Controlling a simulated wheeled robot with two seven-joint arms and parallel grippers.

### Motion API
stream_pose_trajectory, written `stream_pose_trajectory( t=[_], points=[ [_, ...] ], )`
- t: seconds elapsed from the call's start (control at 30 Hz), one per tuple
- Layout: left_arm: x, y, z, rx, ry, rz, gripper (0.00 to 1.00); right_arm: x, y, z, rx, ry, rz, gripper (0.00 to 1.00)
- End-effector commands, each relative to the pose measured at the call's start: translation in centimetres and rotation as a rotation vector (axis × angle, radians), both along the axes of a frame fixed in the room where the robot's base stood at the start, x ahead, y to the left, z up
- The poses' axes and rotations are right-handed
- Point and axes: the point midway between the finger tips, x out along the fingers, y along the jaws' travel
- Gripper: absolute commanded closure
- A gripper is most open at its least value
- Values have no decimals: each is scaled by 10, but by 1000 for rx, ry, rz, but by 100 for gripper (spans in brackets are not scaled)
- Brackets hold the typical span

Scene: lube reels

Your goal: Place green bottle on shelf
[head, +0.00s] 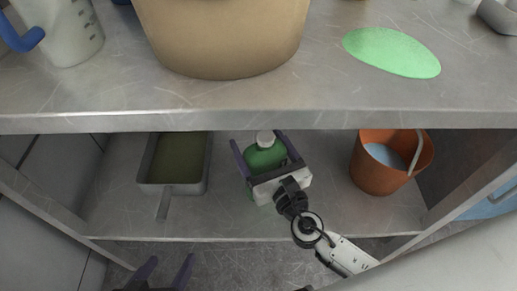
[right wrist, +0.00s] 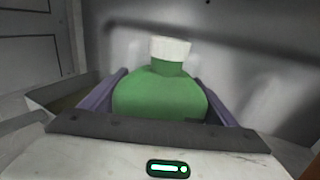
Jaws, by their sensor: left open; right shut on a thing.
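The green bottle (head: 264,157) with a white cap is in the lower shelf space, between a tray and a bucket. It looks upright. My right gripper (head: 262,146) is shut on it, one purple finger on each side. In the right wrist view the bottle (right wrist: 160,93) fills the space between the fingers of the right gripper (right wrist: 158,90). The bottle's base is hidden behind the gripper, so I cannot tell whether it touches the lower shelf (head: 330,215). My left gripper (head: 160,272) is open and empty at the bottom left, in front of and below the shelf.
A grey tray (head: 163,188) with a handle is left of the bottle. An orange bucket (head: 376,176) stands right of it. The upper shelf (head: 300,104) overhangs, holding a tan container (head: 225,40), a measuring jug (head: 70,35) and a green disc (head: 392,52).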

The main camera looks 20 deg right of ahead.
Motion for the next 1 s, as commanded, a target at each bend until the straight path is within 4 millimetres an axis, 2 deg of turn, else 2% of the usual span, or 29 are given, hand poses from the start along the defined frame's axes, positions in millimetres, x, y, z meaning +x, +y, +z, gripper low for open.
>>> stream_pose_trajectory(
  t=[0.03, 0.5, 0.53, 0.6, 0.63, 0.93, 1.0],
  points=[
    [1, -2, -6, 1, 10, -9, 35, 2, 0, -3, -1, -10, -1, 81],
    [0, -4, -11, 6, 32, -22, 35, 2, 0, -8, 1, -10, -1, 81],
    [0, -4, -10, 7, 34, -23, 35, 1, 0, -11, 0, -3, 0, 15],
    [0, -4, -10, 6, 34, -22, 35, 0, 0, -10, -1, -2, 0, 4],
    [0, -4, -10, 6, 34, -22, 35, 0, 0, -11, -1, -2, 0, 0],
    [1, -4, -4, 5, 25, -20, 35, 1, 0, -6, 0, -2, -1, 0],
    [1, -3, -5, 2, 15, -13, 35, -7, -1, -8, -1, 0, 0, 0]
  ],
)
